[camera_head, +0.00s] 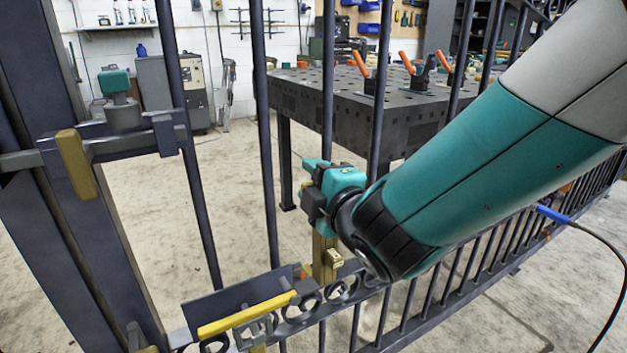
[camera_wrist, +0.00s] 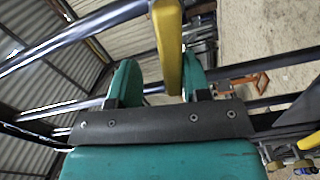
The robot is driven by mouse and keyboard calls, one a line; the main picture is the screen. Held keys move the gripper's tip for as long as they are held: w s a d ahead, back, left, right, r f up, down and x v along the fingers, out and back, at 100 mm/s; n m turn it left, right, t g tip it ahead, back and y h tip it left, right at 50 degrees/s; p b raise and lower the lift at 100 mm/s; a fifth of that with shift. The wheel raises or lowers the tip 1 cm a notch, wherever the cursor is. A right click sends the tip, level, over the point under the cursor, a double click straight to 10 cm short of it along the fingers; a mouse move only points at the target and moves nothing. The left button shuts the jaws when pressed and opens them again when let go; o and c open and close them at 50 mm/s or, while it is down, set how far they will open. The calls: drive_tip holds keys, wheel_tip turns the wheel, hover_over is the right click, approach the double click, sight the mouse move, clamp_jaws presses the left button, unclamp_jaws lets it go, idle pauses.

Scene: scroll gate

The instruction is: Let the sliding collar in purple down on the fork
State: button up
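I see no clearly purple collar; the gate ironwork is dark slate with a faint violet tint, so I cannot tell which part is the collar. My gripper (camera_head: 318,180) is at the gate bars, above a brass upright block (camera_head: 323,258) on the scroll rail. In the wrist view, my two teal fingers (camera_wrist: 158,80) stand apart, with a yellow bar (camera_wrist: 170,48) between them. The bar looks close to the right finger, with a gap at the left one. Whether it touches is unclear. I cannot identify the fork for sure.
At the left, a latch bar with a teal knob (camera_head: 115,82) and a brass block (camera_head: 76,163) crosses the thick post. Low on the gate are a dark plate (camera_head: 235,300) and a yellow bar (camera_head: 247,314). A perforated table (camera_head: 300,95) stands behind the gate bars.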

drive_tip(key=b+v, duration=1.4)
drive_tip(key=v, duration=0.3)
drive_tip(key=shift+s+d+b, duration=0.2)
drive_tip(key=shift+b, duration=0.15)
drive_tip(key=w+d+f+m+g+h+p, duration=0.1)
drive_tip(key=d+f+m+g+h+p, duration=0.25)
drive_tip(key=f+m, duration=0.2)
drive_tip(key=s+d+f+m+g+h+p, duration=0.1)
drive_tip(key=s+d+f+m+g+p, duration=0.15)
drive_tip(key=s+m+g, duration=0.3)
drive_tip(key=s+d+f+m+g+h+p, duration=0.1)
drive_tip(key=s+d+f+m+g, duration=0.15)
drive_tip(key=s+m+g, duration=0.3)
wheel_tip(320, 180, up, 38)
drive_tip(key=p, duration=3.7)
drive_tip(key=shift+s+d+r, duration=0.15)
drive_tip(key=shift+s+d, duration=0.05)
drive_tip(key=shift+d, duration=0.1)
